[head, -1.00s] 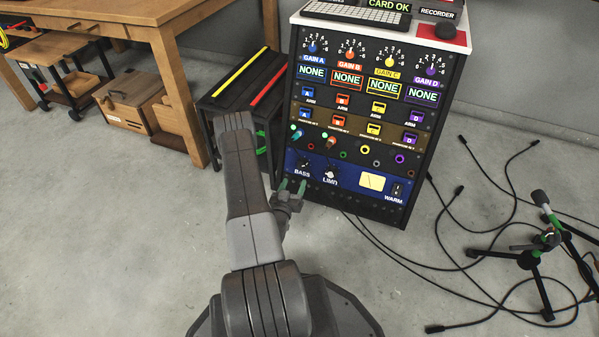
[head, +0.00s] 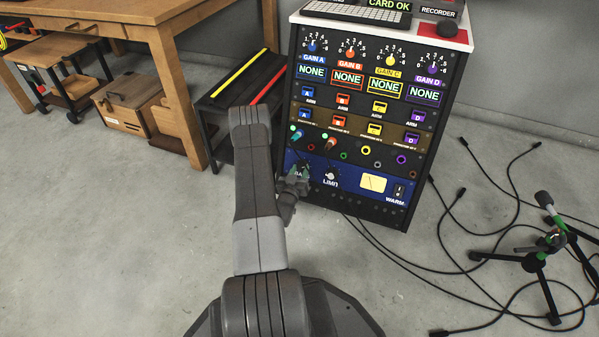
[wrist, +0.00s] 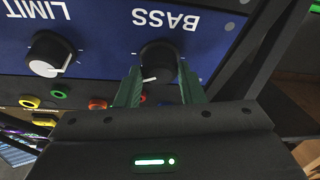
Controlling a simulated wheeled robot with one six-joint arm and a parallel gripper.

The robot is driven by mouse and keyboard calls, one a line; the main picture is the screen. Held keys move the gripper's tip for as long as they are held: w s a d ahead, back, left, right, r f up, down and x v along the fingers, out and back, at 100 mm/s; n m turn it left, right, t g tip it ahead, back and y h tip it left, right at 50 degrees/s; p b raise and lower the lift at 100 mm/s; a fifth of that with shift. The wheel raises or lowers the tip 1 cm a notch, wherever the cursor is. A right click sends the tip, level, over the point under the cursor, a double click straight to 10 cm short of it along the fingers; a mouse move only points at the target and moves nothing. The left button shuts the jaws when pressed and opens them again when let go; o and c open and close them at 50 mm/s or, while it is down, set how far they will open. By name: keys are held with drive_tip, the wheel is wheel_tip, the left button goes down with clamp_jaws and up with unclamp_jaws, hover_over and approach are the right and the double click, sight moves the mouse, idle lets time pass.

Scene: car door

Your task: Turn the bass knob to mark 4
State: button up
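The black bass knob (wrist: 158,58) sits on the blue panel under an upside-down BASS label in the wrist view. A white pointer mark shows at its lower left edge there. My gripper (wrist: 160,82) has its two green fingers apart, one on each side of the knob's near edge; I cannot tell whether they touch it. In the head view my gripper (head: 298,178) is in front of the lower left of the rack (head: 365,215), hiding the bass knob and most of its label. The scale numbers around the knob are not readable.
The limit knob (wrist: 48,54) is beside the bass knob, also seen in the head view (head: 331,174). Plugged jacks (head: 297,134) sit just above the blue panel. A dark stand (head: 225,105) is left of the rack. Cables (head: 465,265) lie on the floor at right.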

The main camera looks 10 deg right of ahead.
drive_tip(key=shift+c, duration=1.3)
drive_tip(key=shift+m, duration=0.5)
drive_tip(key=shift+w+a+m+g+h, duration=0.1)
drive_tip(key=shift+m+g+h, duration=0.4)
drive_tip(key=shift+m, duration=1)
drive_tip(key=shift+a+m+g+h, duration=0.1)
drive_tip(key=shift+m+g+h, duration=0.2)
drive_tip(key=shift+m+h, duration=0.8)
drive_tip(key=shift+m+y, duration=0.4)
drive_tip(key=shift+m, duration=0.2)
drive_tip(key=o, duration=1)
